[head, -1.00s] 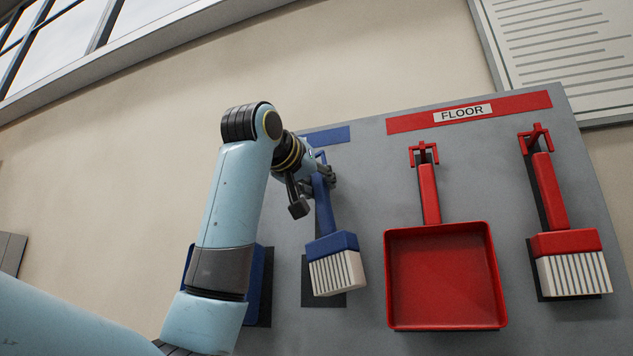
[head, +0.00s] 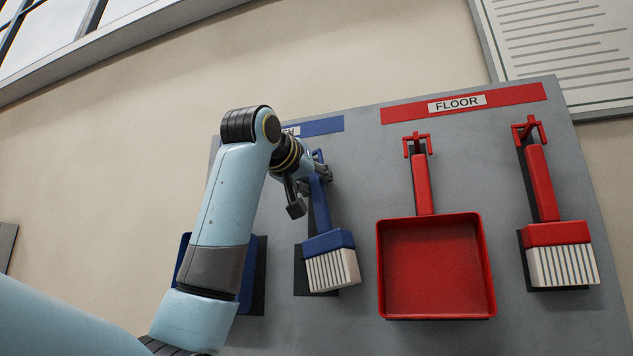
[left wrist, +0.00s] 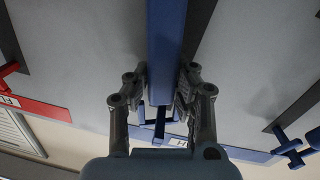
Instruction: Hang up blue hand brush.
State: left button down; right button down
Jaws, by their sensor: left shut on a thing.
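The blue hand brush (head: 329,243) hangs down in front of the grey board, slightly tilted, with its white bristles at the bottom. My left gripper (head: 325,174) is shut on its handle near the upper end. In the left wrist view, the blue handle (left wrist: 165,40) runs between the two fingers (left wrist: 162,88). A blue hook (head: 318,156) shows just above the gripper, and blue hook parts (left wrist: 160,124) show beyond the handle end in the wrist view. Whether the handle is on the hook cannot be told. My right gripper is not in view.
The grey board (head: 365,170) also holds a red dustpan (head: 432,268) and a red brush (head: 558,233) to the right, under the red FLOOR label (head: 465,103). A blue dustpan (head: 247,270) is partly hidden behind my left arm. A dark brush-shaped patch (head: 300,272) lies behind the blue brush.

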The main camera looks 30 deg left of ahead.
pick_arm(q)
jog(key=c, duration=1.1)
grip_release()
jog(key=shift+w, duration=0.1)
jog(key=shift+s+d+r, duration=0.1)
jog(key=shift+s+d, duration=0.1)
jog(key=shift+s, duration=1.15)
jog(key=shift+s+d, duration=0.15)
jog(key=shift+s, duration=1.15)
jog(key=shift+s+d+r, duration=0.1)
jog(key=shift+s+d, duration=0.1)
jog(key=shift+s, duration=1.15)
jog(key=shift+f, duration=0.1)
